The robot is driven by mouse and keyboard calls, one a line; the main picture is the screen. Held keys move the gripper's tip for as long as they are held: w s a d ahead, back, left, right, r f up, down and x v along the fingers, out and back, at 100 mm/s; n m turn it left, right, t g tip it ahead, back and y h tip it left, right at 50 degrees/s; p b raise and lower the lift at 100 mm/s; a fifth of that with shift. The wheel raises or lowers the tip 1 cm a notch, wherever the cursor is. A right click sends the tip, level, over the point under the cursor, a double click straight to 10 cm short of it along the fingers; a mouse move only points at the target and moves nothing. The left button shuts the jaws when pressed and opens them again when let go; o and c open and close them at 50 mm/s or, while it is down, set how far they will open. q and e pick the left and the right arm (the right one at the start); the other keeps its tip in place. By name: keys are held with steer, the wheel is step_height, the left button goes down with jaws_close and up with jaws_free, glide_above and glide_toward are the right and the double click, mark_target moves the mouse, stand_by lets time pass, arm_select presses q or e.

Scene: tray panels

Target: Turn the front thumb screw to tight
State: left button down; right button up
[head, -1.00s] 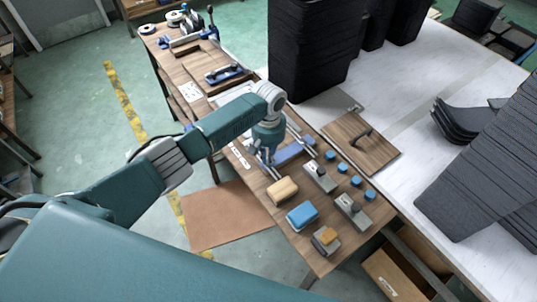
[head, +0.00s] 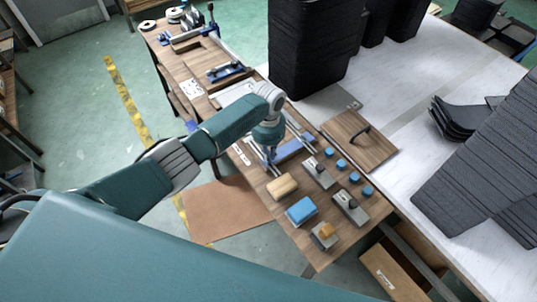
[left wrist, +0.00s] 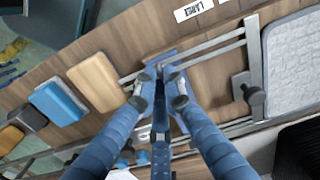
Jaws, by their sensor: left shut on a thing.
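My left gripper (head: 268,166) points down at the near-left end of a metal-railed fixture with a blue bar (head: 289,150). In the left wrist view, its blue fingers (left wrist: 161,84) are closed together over the end of the fixture's rails (left wrist: 215,46). What they grip, apparently the front thumb screw, is hidden between the fingertips, so I cannot tell how far it is turned. Another dark knob (left wrist: 254,95) on a grey block shows farther along the rails. My right gripper is not in view.
A tan block (head: 282,186), a blue block (head: 301,211) and a grey-and-orange block (head: 324,235) lie near the gripper. Small blue caps (head: 354,177) and grey blocks with dark knobs (head: 349,208) stand to the right. A handled wooden board (head: 372,147) lies behind them.

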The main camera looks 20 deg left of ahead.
arm_select(q)
steer(key=shift+w+r+m, duration=0.1)
steer(key=shift+r+m, duration=0.05)
steer(key=shift+m, duration=0.45)
steer(key=c, duration=1.8)
jaws_free()
steer(key=shift+c, duration=0.2)
step_height(320, 180, up, 12)
